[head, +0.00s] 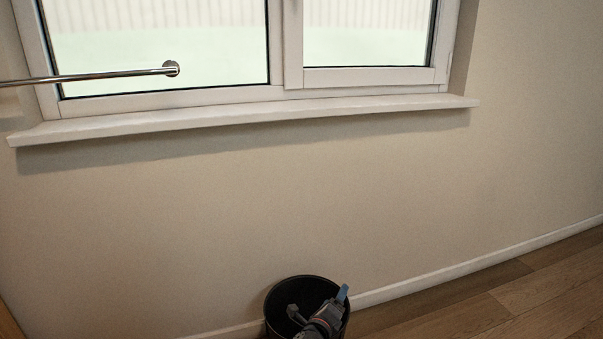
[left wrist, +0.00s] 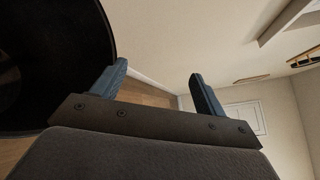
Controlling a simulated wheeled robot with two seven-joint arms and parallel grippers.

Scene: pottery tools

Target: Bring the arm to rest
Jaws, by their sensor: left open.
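My left gripper (head: 318,306) shows at the bottom of the head view, in front of or over a round black bin (head: 276,300); I cannot tell how high above it the gripper is. In the left wrist view its two blue-grey fingers (left wrist: 155,88) stand wide apart with nothing between them. The black bin's dark round side or opening also fills the upper left of the left wrist view (left wrist: 50,60). My right gripper is in neither view.
A window with a white sill (head: 250,117) is on the beige wall (head: 230,210). A metal rail (head: 100,77) juts in from the left. A white skirting board (head: 450,264) runs along the wall. The wooden floor (head: 480,305) at the right is clear.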

